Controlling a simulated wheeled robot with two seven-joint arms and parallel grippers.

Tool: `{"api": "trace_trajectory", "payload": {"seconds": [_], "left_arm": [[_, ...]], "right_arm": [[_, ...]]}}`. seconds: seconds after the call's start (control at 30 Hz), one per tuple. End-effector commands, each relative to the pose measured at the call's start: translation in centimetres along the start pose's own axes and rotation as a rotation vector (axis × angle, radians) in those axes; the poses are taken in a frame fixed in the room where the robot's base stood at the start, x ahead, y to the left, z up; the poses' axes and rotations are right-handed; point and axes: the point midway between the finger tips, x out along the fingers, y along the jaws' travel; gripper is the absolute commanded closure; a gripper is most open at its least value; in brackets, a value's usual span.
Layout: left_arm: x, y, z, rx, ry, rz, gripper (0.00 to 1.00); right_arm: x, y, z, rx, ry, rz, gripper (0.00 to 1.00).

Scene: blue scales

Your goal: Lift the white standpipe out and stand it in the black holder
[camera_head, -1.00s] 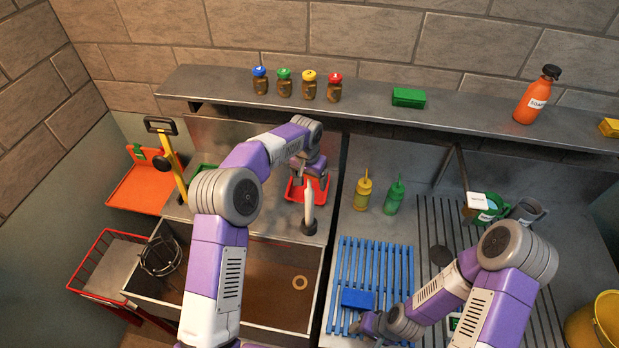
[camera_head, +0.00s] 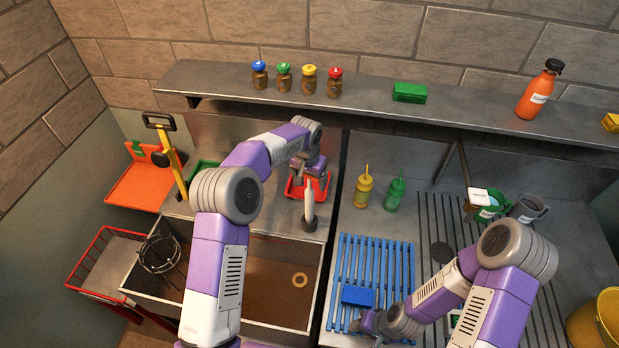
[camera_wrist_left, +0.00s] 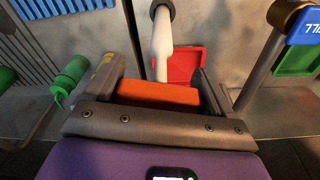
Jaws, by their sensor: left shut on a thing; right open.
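The pipe looks near upright in the head view. Its lower end is at the small round black holder (camera_head: 309,224) on the ledge behind the sink; I cannot tell how deep it sits.
A red tray (camera_head: 295,187) stands close behind the pipe. The brown sink (camera_head: 262,290), with a tan ring (camera_head: 300,280) on its floor, is in front. A blue block (camera_head: 358,296) lies on the blue rack (camera_head: 375,258). Yellow (camera_head: 363,190) and green (camera_head: 394,194) bottles stand right of the holder.

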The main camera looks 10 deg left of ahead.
Motion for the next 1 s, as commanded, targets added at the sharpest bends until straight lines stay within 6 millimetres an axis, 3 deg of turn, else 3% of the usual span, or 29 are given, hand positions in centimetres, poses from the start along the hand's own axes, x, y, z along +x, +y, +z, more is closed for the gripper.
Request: {"api": "trace_trajectory", "payload": {"seconds": [0.2,0.23,0.3,0.67,0.97,1.0], "left_arm": [[0.4,0.0,0.0,0.000,0.002,0.000,0.86],[0.4,0.0,0.0,0.000,0.002,0.000,0.12],[0.4,0.0,0.0,0.000,0.002,0.000,0.01],[-0.4,0.0,0.0,0.000,-0.001,0.000,0.00],[-5.7,-0.1,-0.9,-0.002,0.003,0.000,0.00],[-6.3,-0.5,-0.8,-0.008,0.005,-0.003,0.00]], "right_arm": [[0.3,0.1,0.0,0.000,0.001,0.000,0.57],[0.2,0.1,0.0,0.000,0.001,0.000,0.57],[0.2,0.1,0.0,0.000,0.001,0.000,0.57],[-0.2,-0.1,0.1,0.001,-0.003,0.000,0.57],[-3.4,-1.3,0.2,0.000,-0.001,0.000,0.57],[-3.0,-1.1,0.1,0.000,0.000,0.000,0.57]]}}
